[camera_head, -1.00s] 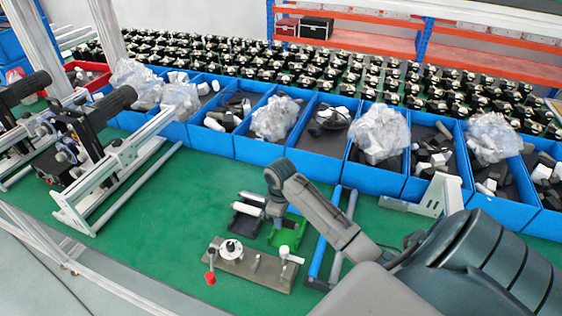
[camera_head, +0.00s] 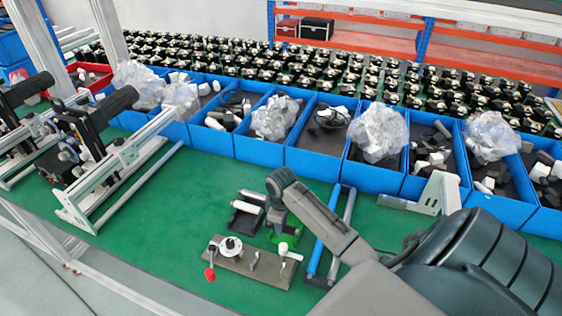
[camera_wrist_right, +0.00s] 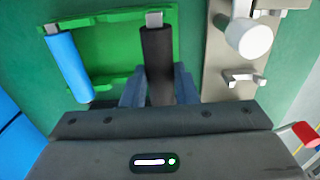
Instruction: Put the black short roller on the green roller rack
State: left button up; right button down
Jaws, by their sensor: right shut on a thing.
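The black short roller (camera_wrist_right: 157,52) has a pale metal end and stands between the fingers of my right gripper (camera_wrist_right: 158,88) in the wrist view. My right gripper is shut on it. The green roller rack (camera_wrist_right: 116,42) lies beneath, with a blue roller (camera_wrist_right: 70,65) along its left side. The black roller is over the right part of the rack; I cannot tell whether it touches. In the head view my right gripper (camera_head: 279,224) is just above the green rack (camera_head: 288,242) and hides much of it. My left gripper is not in view.
A black rack (camera_head: 243,222) with a white roller (camera_head: 252,195) stands just left. A metal fixture plate (camera_head: 240,262) with a red-knobbed lever lies in front. A blue bar (camera_head: 324,235) lies to the right. Blue bins (camera_head: 262,150) line the back.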

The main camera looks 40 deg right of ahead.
jog(key=shift+f, duration=0.15)
jog(key=shift+f, duration=0.65)
dwell(0.4)
jog(key=shift+w+f, duration=0.1)
jog(key=shift+f, duration=0.25)
jog(key=shift+f, duration=0.1)
jog(key=shift+f, duration=0.3)
jog(key=shift+f, duration=0.2)
dwell(0.6)
jog(key=c, duration=1.1)
grip_release()
jog(key=shift+o, duration=0.2)
